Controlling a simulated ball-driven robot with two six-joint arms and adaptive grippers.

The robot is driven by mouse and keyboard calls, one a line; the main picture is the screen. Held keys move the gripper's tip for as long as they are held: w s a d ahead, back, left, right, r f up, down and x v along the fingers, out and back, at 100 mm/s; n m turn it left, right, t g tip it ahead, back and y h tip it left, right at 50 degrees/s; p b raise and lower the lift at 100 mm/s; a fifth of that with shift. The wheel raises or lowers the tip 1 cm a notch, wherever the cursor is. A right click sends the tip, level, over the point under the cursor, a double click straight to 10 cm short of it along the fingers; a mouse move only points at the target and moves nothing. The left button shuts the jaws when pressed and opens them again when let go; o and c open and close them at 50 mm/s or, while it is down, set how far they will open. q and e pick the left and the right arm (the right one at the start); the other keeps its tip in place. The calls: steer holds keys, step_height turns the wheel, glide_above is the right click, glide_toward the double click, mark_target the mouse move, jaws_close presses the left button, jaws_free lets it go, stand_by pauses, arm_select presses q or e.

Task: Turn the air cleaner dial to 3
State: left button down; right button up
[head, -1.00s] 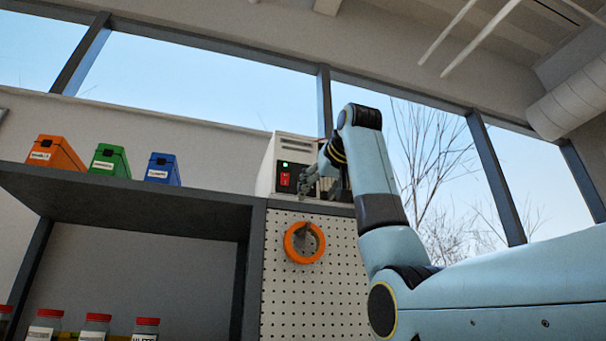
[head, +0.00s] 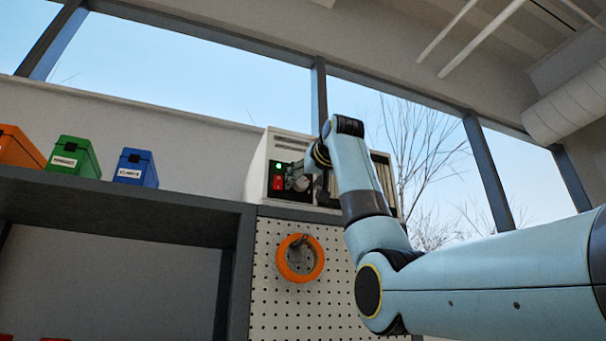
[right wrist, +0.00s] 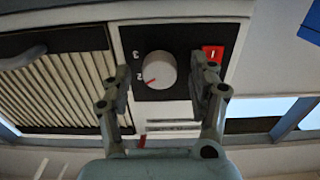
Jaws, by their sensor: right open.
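The air cleaner (head: 259,165) is a white box with a slatted grille, standing above the pegboard in the head view. Its black control panel (right wrist: 178,93) carries a round pale dial (right wrist: 161,66), a red switch (right wrist: 212,54) and the numbers 2 and 3. The dial's red pointer aims down-left in the right wrist view, near the 2. My right gripper (right wrist: 161,80) is open, with one finger on each side of the dial and a gap to it. In the head view, the right gripper (head: 301,178) is in front of the panel, partly hiding it. My left gripper is out of view.
A dark shelf (head: 120,207) at left holds orange (head: 18,147), green (head: 74,156) and blue (head: 136,168) boxes. An orange ring (head: 284,268) hangs on the pegboard (head: 335,270) below the air cleaner. Windows are behind.

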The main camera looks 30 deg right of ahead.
steer(key=shift+w+d+r, duration=0.1)
steer(key=shift+w, duration=0.25)
steer(key=shift+c, duration=0.4)
steer(key=shift+s, duration=0.1)
steer(key=c, duration=1.1)
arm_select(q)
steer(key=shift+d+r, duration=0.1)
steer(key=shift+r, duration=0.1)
arm_select(e)
steer(key=shift+o, duration=0.2)
